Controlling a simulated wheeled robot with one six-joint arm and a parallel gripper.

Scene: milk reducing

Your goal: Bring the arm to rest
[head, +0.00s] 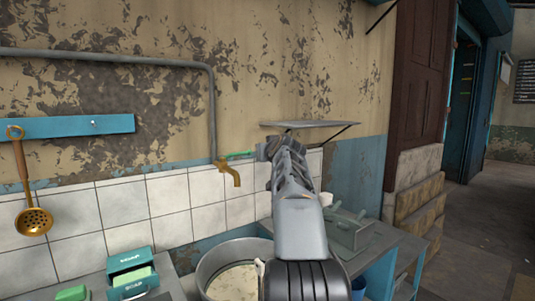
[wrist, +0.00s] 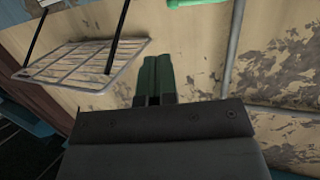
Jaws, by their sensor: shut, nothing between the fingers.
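My gripper shows in the wrist view (wrist: 152,62), where its two dark green fingers lie side by side, shut and empty. It points toward the peeling wall, between a wire shelf (wrist: 85,65) and a grey pipe (wrist: 233,42). In the head view my arm rises from the bottom middle up in front of the wall. Its far end is beside the brass tap (head: 231,174) and just below the wall shelf (head: 308,124). The fingers cannot be made out clearly in the head view. Whether the arm touches the shelf cannot be told.
A large metal pot (head: 207,268) with pale contents stands below the tap, partly behind my arm. A skimmer (head: 33,220) hangs at left. A grey metal box (head: 350,232) stands on the counter at right. Open floor lies farther right.

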